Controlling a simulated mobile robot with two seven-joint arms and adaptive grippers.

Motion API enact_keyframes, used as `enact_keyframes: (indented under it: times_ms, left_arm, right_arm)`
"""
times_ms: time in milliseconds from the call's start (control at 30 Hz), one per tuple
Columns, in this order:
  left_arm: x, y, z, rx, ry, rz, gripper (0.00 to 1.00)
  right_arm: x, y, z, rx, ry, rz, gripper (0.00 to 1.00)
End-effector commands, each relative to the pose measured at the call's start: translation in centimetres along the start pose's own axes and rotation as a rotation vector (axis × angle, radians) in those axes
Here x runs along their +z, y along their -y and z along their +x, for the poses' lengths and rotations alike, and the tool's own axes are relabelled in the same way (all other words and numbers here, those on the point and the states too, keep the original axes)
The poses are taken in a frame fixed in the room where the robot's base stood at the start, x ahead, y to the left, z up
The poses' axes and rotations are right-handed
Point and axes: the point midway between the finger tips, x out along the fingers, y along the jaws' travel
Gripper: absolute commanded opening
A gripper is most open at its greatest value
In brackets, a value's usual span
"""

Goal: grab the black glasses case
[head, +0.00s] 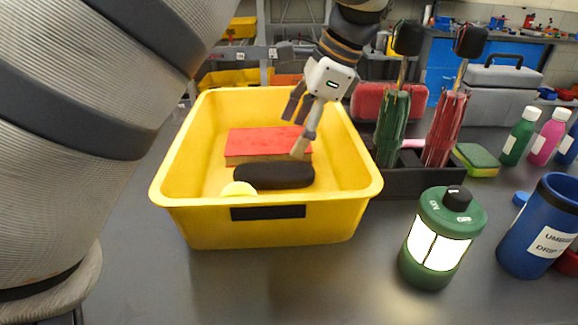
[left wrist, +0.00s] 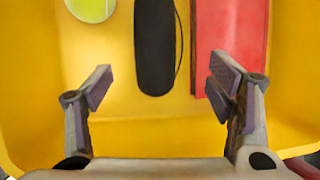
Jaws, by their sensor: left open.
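The black glasses case (head: 274,175) lies in the yellow bin (head: 192,222), near the front wall in the head view. In the left wrist view the case (left wrist: 155,45) stands upright in the picture, with its near end between and beyond my fingertips. My left gripper (head: 296,132) is open and empty, reaching down into the bin above the case, apart from it. Both fingers show in the left wrist view (left wrist: 160,84), spread wide. My right gripper is out of view.
A red book (head: 265,141) lies behind the case, and a tennis ball (head: 238,188) sits at its front left. A green lantern (head: 442,235) and a blue mug (head: 538,235) stand right of the bin. A dark holder (head: 425,183) stands by the bin's right side.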

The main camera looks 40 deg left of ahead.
Motion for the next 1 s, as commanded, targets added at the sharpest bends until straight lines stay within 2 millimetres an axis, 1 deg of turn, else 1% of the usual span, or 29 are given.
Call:
enact_keyframes:
  times_ms: [33, 100, 267, 400, 500, 600, 767, 800, 867, 900, 1000]
  left_arm:
    - [0.1, -0.1, 1.1, 0.003, 0.002, -0.001, 0.75]
    - [0.1, -0.1, 2.5, 0.002, 0.001, -0.001, 0.75]
    - [0.0, -0.1, 4.6, 0.001, 0.000, -0.001, 0.75]
    - [0.1, -0.5, 7.3, 0.001, 0.001, -0.002, 0.75]
    - [0.0, -0.4, 8.8, 0.000, 0.000, -0.002, 0.75]
    - [0.0, -0.4, 9.4, -0.001, -0.002, -0.003, 0.75]
    - [0.0, -0.4, 9.4, -0.002, -0.003, -0.003, 0.75]
    - [0.0, -0.4, 9.3, -0.002, -0.003, -0.003, 0.66]
    - [0.0, -0.4, 9.3, -0.002, -0.003, -0.003, 0.52]
    - [0.0, -0.4, 9.3, -0.002, -0.003, -0.003, 0.43]
    - [0.0, -0.4, 9.3, -0.002, -0.002, -0.003, 0.22]
  right_arm:
    - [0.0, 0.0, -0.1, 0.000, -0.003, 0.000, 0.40]
    - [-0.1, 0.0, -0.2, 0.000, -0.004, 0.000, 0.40]
    - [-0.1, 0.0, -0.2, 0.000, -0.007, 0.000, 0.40]
    - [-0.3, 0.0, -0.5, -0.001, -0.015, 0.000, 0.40]
    - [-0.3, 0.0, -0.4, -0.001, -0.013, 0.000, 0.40]
    - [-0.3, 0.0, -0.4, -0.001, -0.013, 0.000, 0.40]
    - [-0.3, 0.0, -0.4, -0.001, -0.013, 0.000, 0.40]
    - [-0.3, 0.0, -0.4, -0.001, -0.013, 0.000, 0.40]
    - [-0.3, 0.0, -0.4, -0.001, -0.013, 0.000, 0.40]
    - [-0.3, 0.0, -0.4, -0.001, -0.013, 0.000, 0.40]
    - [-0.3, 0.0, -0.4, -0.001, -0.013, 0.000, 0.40]
